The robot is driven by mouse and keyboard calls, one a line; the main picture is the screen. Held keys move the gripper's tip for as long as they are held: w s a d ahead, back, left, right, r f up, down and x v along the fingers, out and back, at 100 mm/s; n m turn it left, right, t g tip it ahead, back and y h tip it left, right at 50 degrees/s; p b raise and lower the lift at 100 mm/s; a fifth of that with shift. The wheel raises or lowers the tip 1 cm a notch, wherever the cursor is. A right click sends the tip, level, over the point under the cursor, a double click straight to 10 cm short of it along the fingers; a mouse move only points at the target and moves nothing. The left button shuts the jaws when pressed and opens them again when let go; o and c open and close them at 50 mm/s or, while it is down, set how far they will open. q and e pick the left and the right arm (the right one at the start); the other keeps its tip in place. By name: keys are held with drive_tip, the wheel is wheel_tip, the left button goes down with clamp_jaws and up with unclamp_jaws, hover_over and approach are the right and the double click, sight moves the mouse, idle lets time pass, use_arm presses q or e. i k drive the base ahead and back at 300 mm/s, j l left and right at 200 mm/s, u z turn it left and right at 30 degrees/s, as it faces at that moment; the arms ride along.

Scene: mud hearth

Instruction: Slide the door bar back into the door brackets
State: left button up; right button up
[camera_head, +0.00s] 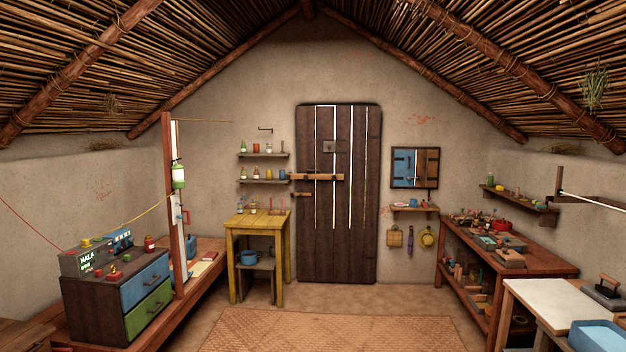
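A dark plank door (364,230) stands shut in the far wall, with light showing through the gaps between its planks. A short pale wooden bar (328,177) lies level across the door's left part, at about mid-height. Its left end reaches past the door's left edge, and its right end stops near the middle of the door. Small dark fittings show along the bar, but they are too small to tell how it sits in them. A small brown piece (302,194) is just below its left end. Neither of my grippers is in view.
A woven mat (330,330) covers the open floor before the door. A yellow table (257,221) stands left of the door, with bottles on it. A cluttered workbench (535,269) is at the right. A drawer chest (95,306) and wooden post (171,160) are at the left.

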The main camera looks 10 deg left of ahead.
sight(318, 176)
drive_tip(key=i+j+u, duration=0.1)
drive_tip(key=i+u, duration=0.35)
drive_tip(key=i, duration=4.9)
